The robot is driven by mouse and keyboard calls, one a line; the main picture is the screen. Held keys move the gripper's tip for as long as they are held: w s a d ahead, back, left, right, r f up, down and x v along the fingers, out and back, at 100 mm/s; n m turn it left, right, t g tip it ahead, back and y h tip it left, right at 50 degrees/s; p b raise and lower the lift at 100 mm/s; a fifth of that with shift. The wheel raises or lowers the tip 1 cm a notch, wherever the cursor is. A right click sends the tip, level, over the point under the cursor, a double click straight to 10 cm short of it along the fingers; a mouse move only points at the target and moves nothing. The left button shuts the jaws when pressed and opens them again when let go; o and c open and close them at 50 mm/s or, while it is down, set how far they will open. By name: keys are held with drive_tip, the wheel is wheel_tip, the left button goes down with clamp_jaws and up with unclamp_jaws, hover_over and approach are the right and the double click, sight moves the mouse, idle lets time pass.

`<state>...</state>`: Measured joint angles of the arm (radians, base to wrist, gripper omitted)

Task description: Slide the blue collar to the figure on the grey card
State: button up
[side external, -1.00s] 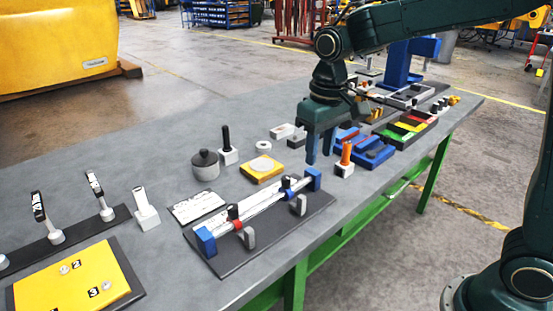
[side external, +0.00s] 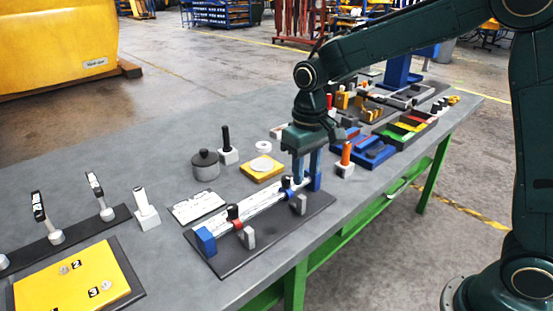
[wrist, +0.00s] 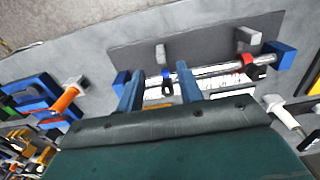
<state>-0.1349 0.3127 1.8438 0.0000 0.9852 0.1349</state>
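A rail on a dark base carries a blue collar (side external: 291,195) with a black knob, near the blue end block (side external: 313,182) at the right. The blue collar (wrist: 168,75) also shows in the wrist view, between my fingers. My gripper (side external: 306,182) is open over the rail's right end, its two fingers apart with gaps beside the collar; contact is not visible. A red collar (side external: 236,224) sits farther left on the rail, near the other blue end block (side external: 205,241).
An orange-handled tool in a white block (side external: 345,170) and blue trays (side external: 370,152) stand right of the rail. A yellow block with a pale disc (side external: 262,168) and a grey pot (side external: 205,167) stand behind. Two grey posts rise at the base's front.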

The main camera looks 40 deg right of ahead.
sight(305, 198)
wheel_tip(305, 198, down, 10)
drive_tip(key=shift+f, duration=0.15)
idle(0.3)
clamp_jaws()
